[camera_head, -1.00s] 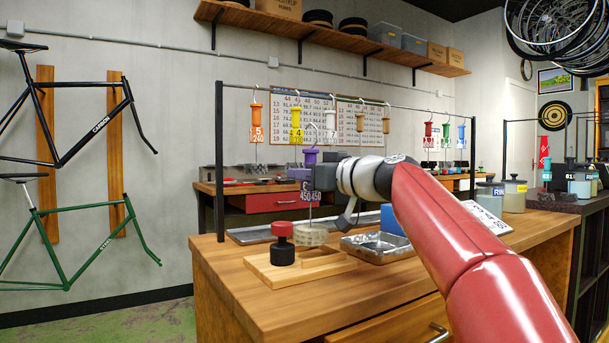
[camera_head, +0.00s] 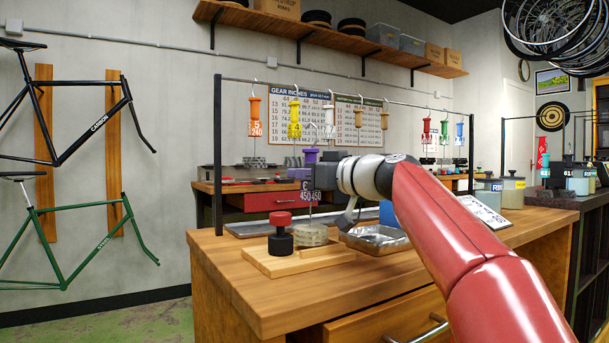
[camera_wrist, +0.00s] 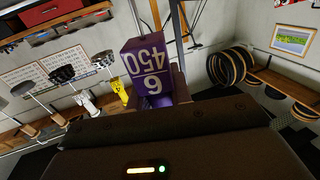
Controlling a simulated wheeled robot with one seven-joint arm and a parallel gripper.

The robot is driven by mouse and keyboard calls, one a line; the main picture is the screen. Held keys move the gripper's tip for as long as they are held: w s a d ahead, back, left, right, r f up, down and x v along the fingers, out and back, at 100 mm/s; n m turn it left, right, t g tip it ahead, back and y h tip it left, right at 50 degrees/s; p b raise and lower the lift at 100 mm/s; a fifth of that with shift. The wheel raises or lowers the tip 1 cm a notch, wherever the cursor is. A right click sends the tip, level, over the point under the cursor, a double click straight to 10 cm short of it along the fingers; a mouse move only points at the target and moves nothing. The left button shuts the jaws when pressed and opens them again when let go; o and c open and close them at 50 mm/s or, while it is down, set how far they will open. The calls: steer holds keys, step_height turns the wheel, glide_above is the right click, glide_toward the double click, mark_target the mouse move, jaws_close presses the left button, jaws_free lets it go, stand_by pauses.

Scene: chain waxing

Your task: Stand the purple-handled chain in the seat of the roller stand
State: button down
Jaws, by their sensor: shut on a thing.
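My gripper (camera_head: 318,176) is shut on the purple-handled chain's block (camera_head: 306,190), marked 6 and 450. The purple handle (camera_head: 311,156) shows above the jaws. In the wrist view the purple block (camera_wrist: 148,65) sits at the jaws. A thin rod runs down from it to the round coiled chain (camera_head: 311,235), which hangs upright at the wooden roller stand (camera_head: 285,265). The stand carries a black roller with a red top (camera_head: 281,220) just left of the coil. I cannot tell whether the coil touches the stand; the seat is hidden behind or under it.
A metal tray (camera_head: 375,240) lies right of the stand, with a blue thing (camera_head: 388,213) behind it. A rail (camera_head: 400,100) behind holds several other coloured handles, including an orange one (camera_head: 254,108). The bench's front left (camera_head: 225,270) is clear.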

steer(key=shift+f+b, duration=0.45)
steer(key=shift+f, duration=0.1)
steer(key=c, duration=1.2)
jaws_free()
steer(key=shift+c, duration=0.2)
steer(key=shift+o, duration=0.3)
